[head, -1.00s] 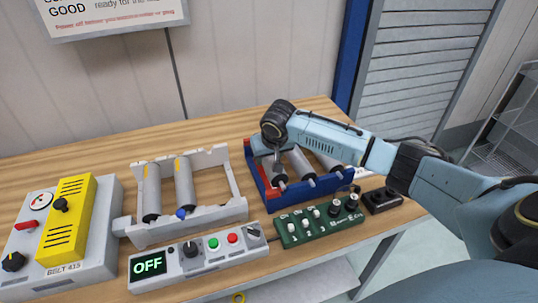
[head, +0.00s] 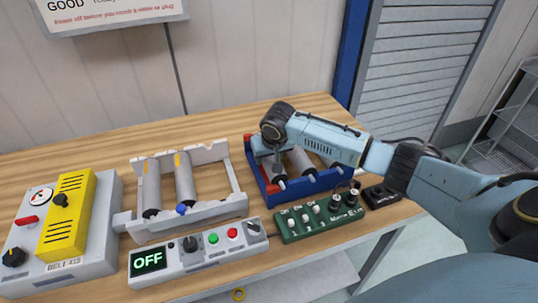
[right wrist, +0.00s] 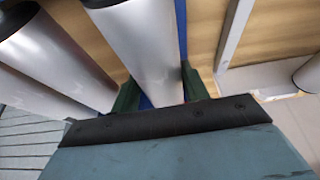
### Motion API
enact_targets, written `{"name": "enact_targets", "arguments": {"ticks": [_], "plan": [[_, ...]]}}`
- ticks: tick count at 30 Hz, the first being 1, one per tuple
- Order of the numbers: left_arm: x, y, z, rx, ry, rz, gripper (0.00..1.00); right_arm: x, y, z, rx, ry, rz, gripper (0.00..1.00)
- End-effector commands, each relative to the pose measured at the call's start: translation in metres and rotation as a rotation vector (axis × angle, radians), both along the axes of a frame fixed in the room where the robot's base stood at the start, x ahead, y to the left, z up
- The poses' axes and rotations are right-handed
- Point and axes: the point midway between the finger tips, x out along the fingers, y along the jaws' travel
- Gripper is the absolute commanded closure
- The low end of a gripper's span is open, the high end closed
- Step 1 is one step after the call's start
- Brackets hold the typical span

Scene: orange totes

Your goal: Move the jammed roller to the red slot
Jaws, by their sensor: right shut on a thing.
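My right gripper (head: 270,160) is over the left end of a blue rack (head: 312,186) in the head view. It is shut on a grey roller (head: 279,174). In the right wrist view the roller (right wrist: 148,45) runs between the two green fingers of the gripper (right wrist: 160,92). The red slot (head: 271,188) is at the rack's left end, with red parts at its back and front. The held roller lies along this slot; I cannot tell whether it rests fully in it. My left gripper is out of view.
Other rollers (head: 300,162) lie in the rack, to the right. A white frame (head: 236,205) at the left holds two rollers with orange marks. A control box reading OFF (head: 150,260), a green switch box (head: 305,225) and a grey-yellow machine (head: 65,220) line the front.

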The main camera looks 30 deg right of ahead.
Motion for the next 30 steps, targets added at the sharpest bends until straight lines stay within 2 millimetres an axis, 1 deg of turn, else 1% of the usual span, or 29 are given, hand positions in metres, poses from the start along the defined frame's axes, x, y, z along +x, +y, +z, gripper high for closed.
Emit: {"name": "enact_targets", "arguments": {"ticks": [10,23,24,29,30], "plan": [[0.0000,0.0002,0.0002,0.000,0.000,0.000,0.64,0.0008,-0.0001,0.0010,0.000,-0.003,0.000,0.91],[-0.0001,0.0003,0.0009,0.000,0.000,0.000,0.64,0.0009,0.0000,-0.0034,0.000,-0.004,0.000,0.91],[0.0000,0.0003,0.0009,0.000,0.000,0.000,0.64,0.0010,-0.0002,-0.0035,0.000,-0.004,0.000,0.53],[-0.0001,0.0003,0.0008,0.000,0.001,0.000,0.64,0.0007,-0.0001,-0.0038,-0.001,-0.003,0.000,0.32],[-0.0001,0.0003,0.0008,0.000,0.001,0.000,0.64,0.0005,-0.0002,-0.0040,-0.001,-0.003,0.000,0.30]]}}
